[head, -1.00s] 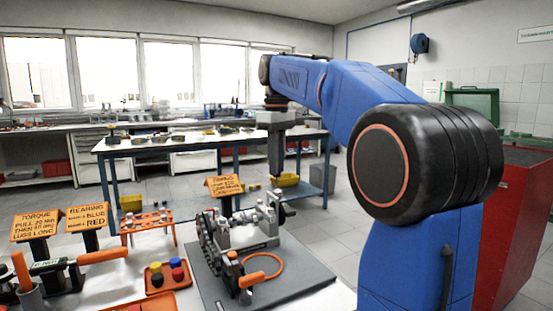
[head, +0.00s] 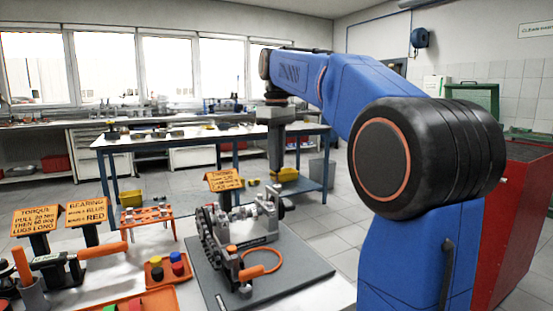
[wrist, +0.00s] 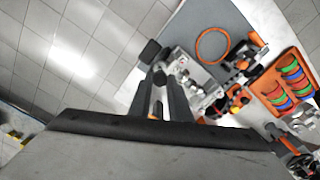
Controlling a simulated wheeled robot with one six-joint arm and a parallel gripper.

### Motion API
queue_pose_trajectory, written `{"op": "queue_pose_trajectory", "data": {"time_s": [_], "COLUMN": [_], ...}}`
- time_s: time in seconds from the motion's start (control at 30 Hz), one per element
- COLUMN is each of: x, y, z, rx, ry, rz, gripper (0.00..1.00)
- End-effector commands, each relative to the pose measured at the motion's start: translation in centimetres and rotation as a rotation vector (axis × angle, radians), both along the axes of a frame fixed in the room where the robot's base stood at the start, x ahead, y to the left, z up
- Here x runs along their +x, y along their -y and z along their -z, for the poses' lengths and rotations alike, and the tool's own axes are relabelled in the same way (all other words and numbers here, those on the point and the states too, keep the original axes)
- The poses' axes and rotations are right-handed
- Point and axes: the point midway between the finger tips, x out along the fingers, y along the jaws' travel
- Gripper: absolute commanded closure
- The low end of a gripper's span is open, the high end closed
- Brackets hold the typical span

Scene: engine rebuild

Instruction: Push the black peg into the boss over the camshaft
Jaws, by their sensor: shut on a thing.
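My gripper (head: 276,165) points down above and behind the engine stand in the head view. In the wrist view its two dark fingers (wrist: 160,90) are close together, with a small dark piece, which I take to be the black peg (wrist: 158,76), between their tips; its outline is hard to make out. The engine assembly (head: 240,215), with a chain, grey metal blocks and a shaft, stands on a grey mat (head: 300,262). It also shows past the fingers in the wrist view (wrist: 190,72). I cannot pick out the boss clearly. The peg is apart from the engine in the head view.
An orange ring (head: 262,262) lies by the engine. An orange sign (head: 223,180) stands behind it. A tray with coloured caps (head: 168,270), an orange rack (head: 147,218) and tools are at the left. A long bench (head: 200,138) stands behind.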

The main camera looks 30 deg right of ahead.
Motion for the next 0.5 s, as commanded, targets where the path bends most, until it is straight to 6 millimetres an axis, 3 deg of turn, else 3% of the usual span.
{"op": "queue_pose_trajectory", "data": {"time_s": [0.5], "x": [0.01], "y": [0.00], "z": [0.31], "rx": [0.000], "ry": [0.000], "rz": [0.000], "gripper": [1.00]}}
